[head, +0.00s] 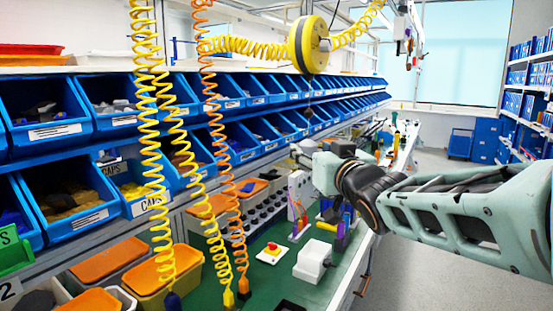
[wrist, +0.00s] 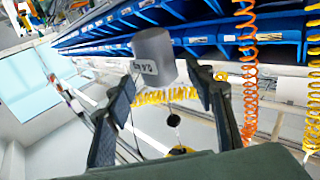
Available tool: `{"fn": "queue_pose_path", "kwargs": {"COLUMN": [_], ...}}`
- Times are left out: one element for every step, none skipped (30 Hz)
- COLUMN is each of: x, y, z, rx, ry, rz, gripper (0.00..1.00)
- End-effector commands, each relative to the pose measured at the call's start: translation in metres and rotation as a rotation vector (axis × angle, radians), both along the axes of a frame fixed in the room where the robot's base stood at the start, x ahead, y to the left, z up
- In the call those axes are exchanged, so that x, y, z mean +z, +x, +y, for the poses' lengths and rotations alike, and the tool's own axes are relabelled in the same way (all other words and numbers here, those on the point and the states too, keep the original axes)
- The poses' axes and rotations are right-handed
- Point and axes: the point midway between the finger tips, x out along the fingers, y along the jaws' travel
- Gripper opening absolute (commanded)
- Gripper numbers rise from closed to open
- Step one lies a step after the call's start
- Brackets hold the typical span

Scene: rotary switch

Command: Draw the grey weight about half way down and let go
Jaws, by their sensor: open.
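In the head view my gripper (head: 300,152) is below the reel and the black ball (head: 307,114); I cannot make out the weight clearly there.
Blue bins (head: 45,115) line the shelves at left. Yellow (head: 150,130) and orange (head: 215,130) coiled hoses hang in front of them. The green bench (head: 270,285) below holds a white box (head: 312,262) and a red-button box (head: 272,252).

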Motion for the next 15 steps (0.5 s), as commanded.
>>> {"fn": "queue_pose_path", "kwargs": {"x": [0.001,0.002,0.001,0.002,0.001,0.001,0.002,0.001,0.001,0.001,0.001,0.001,0.001,0.001,0.001], "y": [-0.009,-0.014,-0.020,-0.025,-0.029,-0.035,-0.040,-0.044,-0.050,-0.054,-0.058,-0.063,-0.066,-0.070,-0.073], "z": [-0.002,-0.003,-0.004,-0.004,-0.005,-0.005,-0.006,-0.007,-0.008,-0.009,-0.009,-0.010,-0.011,-0.011,-0.012], "rx": [-0.001,-0.001,-0.001,0.000,0.000,0.001,0.000,0.000,0.000,0.000,0.000,0.000,0.000,0.000,0.000], "ry": [0.001,0.001,0.001,0.001,0.001,0.001,0.002,0.002,0.002,0.001,0.001,0.001,0.000,0.000,0.000], "rz": [-0.002,-0.002,-0.002,-0.003,-0.003,-0.003,-0.003,-0.002,-0.003,-0.003,-0.003,-0.002,-0.002,-0.002,-0.001], "gripper": [0.49,0.49,0.49,0.49,0.49,0.49,0.49,0.49,0.49,0.49,0.49,0.49,0.49,0.49,0.49]}}
